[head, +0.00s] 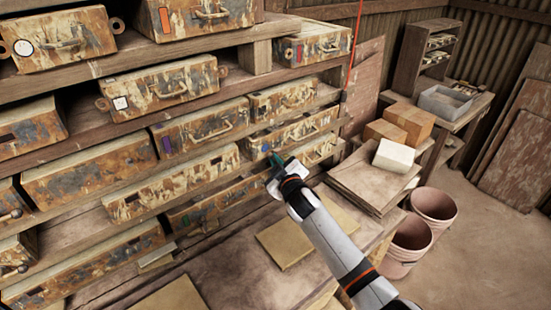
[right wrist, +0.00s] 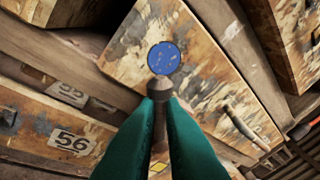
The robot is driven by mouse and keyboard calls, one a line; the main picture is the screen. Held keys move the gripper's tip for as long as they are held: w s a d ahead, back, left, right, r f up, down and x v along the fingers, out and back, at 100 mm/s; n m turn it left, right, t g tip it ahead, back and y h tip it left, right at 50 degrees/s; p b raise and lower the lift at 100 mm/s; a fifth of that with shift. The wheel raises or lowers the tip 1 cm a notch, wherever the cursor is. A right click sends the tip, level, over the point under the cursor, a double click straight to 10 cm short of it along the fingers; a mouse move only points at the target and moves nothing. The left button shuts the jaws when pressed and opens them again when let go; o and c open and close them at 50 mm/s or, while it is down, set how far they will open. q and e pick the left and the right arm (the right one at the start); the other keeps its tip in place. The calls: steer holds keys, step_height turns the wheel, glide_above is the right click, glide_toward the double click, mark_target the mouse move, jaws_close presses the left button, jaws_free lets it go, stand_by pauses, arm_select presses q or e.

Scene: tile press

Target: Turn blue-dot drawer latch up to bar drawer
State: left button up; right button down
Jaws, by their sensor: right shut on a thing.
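The blue-dot drawer (head: 300,131) is a worn, rust-and-cream front in the right part of the rack. Its blue dot (right wrist: 164,58) shows clearly in the right wrist view, just beyond my fingertips. My right gripper (head: 274,164) is at the left end of this drawer. In the right wrist view its green fingers (right wrist: 159,100) are shut on the drawer latch (right wrist: 159,86), a small brown-grey metal piece just below the dot. The fingers hide much of the latch, so I cannot tell its full angle. My left gripper is not in view.
Other worn drawers surround it, including one above (head: 283,99) and one marked 56 (right wrist: 72,142). A bar handle (right wrist: 243,124) sits on the drawer front. Boxes (head: 408,122) and pink buckets (head: 434,207) stand to the right. Floor at right is clear.

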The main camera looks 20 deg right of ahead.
steer(key=shift+a+r, duration=0.1)
steer(key=shift+r, duration=0.1)
steer(key=c, duration=1.5)
jaws_free()
steer(key=shift+s+f, duration=0.1)
steer(key=s+b, duration=0.1)
steer(key=s, duration=0.3)
steer(key=s+b, duration=0.1)
steer(key=s, duration=0.3)
steer(key=s+r, duration=0.1)
steer(key=s, duration=0.2)
steer(key=shift+s+d+b, duration=0.35)
steer(key=shift+s+b, duration=0.05)
